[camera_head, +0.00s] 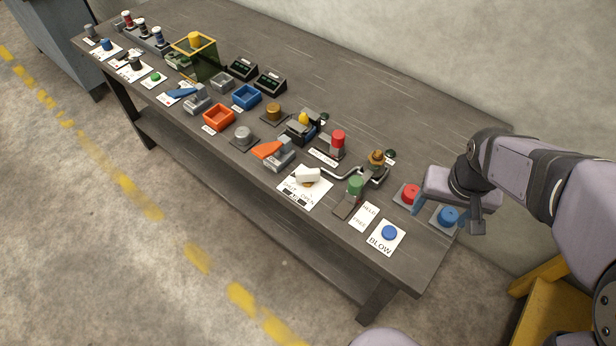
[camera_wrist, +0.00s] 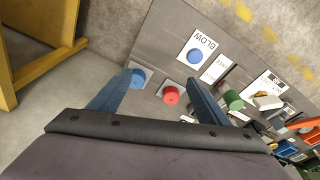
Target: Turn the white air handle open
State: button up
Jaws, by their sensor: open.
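The white air handle (camera_head: 308,175) is a small white block on a white label plate (camera_head: 298,199) near the bench's front edge in the head view. In the wrist view the white handle (camera_wrist: 267,102) shows small at the right, beside a green cylinder (camera_wrist: 233,100). My gripper (camera_head: 443,216) is above the right end of the bench, well to the right of the handle and apart from it. Its two blue fingers are spread with nothing between them; the wrist view shows the open gripper (camera_wrist: 163,92) over the red button area. The handle's exact angle is hard to tell.
Near my gripper are a red button (camera_head: 410,193), a blue button (camera_head: 447,215) and the BLOW button (camera_head: 389,233). A green cylinder (camera_head: 355,186) stands between the handle and my gripper. An orange lever (camera_head: 268,149) lies left of the handle. A wall runs behind the bench.

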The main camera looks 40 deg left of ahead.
jog(key=a+f+n+b, duration=0.1)
jog(key=a, duration=0.5)
jog(key=a+f+n+y+b, duration=0.1)
jog(key=a, duration=0.6)
jog(key=a+n+t+b, duration=0.1)
jog(key=a, duration=0.5)
jog(key=shift+s+a+f+y, duration=0.2)
jog(key=shift+f+y, duration=0.1)
jog(key=shift+f, duration=0.1)
jog(key=n+y+b, duration=0.1)
jog(key=n+b, duration=0.1)
send_over(308, 171)
jog(key=s+d, duration=0.2)
jog(key=shift+p+x, duration=0.95)
jog(key=shift+x, duration=3)
jog(key=c, duration=1.1)
